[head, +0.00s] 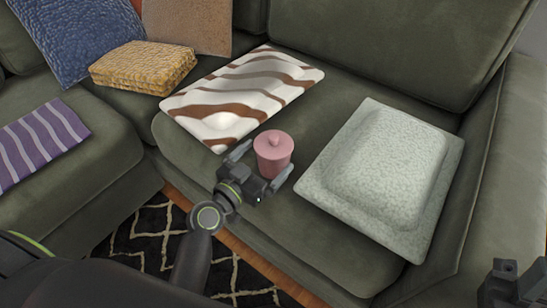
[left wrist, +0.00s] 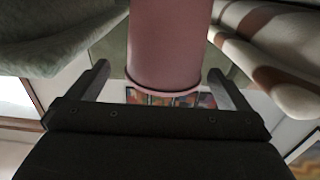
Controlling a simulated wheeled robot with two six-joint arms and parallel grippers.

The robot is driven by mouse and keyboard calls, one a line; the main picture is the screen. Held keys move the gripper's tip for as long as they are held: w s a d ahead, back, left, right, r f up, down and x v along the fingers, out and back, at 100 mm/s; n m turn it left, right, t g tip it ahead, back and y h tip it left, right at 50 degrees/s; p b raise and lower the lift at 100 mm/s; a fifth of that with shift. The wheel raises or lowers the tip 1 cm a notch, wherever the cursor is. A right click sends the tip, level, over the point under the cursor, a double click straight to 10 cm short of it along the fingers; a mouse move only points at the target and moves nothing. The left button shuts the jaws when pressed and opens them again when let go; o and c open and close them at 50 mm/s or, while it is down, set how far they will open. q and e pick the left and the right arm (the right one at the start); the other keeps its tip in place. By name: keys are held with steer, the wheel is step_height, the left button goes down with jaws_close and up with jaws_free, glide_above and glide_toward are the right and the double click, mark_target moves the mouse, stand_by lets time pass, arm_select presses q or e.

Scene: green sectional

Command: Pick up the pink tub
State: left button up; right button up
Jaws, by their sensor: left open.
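The pink tub (head: 273,152), with a knobbed lid, stands upright on the green sofa seat between a striped cushion and a pale cushion. My left gripper (head: 261,164) is open at the tub's near side, one finger on each side of it. In the left wrist view the tub (left wrist: 170,45) lies between the two spread fingers (left wrist: 158,72), with a gap visible on both sides.
A brown-and-white striped cushion (head: 240,92) lies behind and left of the tub. A pale green cushion (head: 385,175) lies close on the right. A folded yellow blanket (head: 143,67), a blue pillow (head: 75,35) and a purple striped cloth (head: 40,142) are farther left.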

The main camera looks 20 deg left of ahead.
mark_target(274, 149)
arm_select(q)
steer(key=shift+a+f+x, duration=0.1)
steer(key=shift+f+x, duration=0.1)
steer(key=shift+x, duration=0.95)
steer(key=shift+a+f+x, duration=0.1)
steer(key=shift+f+x, duration=0.1)
steer(key=shift+x, duration=0.9)
steer(key=shift+w, duration=0.1)
steer(key=c, duration=1)
steer(key=shift+r, duration=0.1)
